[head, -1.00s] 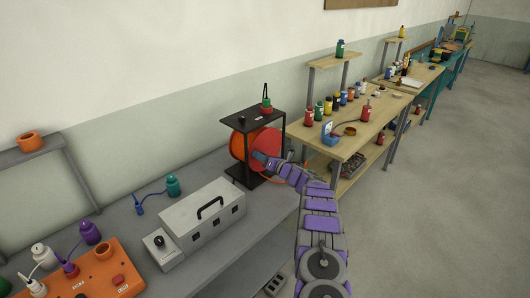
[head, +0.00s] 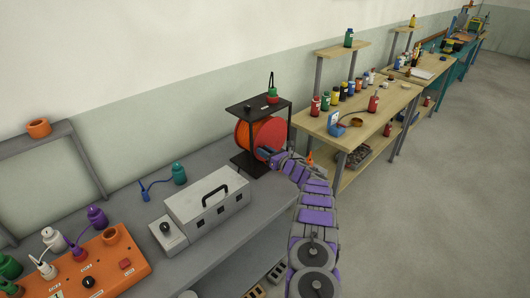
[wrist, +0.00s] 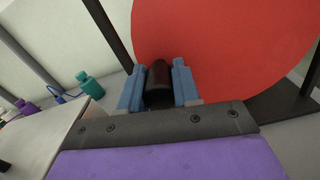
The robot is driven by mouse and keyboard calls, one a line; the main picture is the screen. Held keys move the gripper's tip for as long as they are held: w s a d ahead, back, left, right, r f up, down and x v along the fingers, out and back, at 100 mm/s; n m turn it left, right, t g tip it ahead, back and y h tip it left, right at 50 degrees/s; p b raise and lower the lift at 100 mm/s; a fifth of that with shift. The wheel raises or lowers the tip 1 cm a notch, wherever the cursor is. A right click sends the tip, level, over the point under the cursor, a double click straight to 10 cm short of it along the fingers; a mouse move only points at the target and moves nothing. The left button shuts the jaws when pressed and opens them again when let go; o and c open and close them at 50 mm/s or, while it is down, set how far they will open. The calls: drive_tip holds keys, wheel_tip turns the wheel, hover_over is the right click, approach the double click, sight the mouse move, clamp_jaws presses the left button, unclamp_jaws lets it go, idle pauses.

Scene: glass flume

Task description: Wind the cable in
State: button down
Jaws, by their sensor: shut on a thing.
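The cable reel, with an orange rim and a red side disc (head: 269,134), sits in a black frame (head: 246,103) at the far end of the grey bench. The red disc fills the upper right of the wrist view (wrist: 230,45). My gripper (head: 265,153) is at the lower front of the disc. In the wrist view its blue fingers (wrist: 158,88) are shut on a dark cylindrical handle (wrist: 159,76) in front of the disc. Most of the cable cannot be made out.
A wooden bench (head: 380,110) with bottles is beyond the reel. Open floor (head: 450,200) lies to the right.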

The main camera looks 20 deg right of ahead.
drive_tip(key=shift+s+f, duration=0.1)
drive_tip(key=shift+f, duration=0.2)
drive_tip(key=c, duration=1)
unclamp_jaws()
drive_tip(key=shift+d+f, duration=0.1)
drive_tip(key=shift+o, duration=1)
drive_tip(key=shift+r, duration=0.2)
drive_tip(key=p+v, duration=0.4)
drive_tip(key=v, duration=1.3)
drive_tip(key=shift+d+f, duration=0.1)
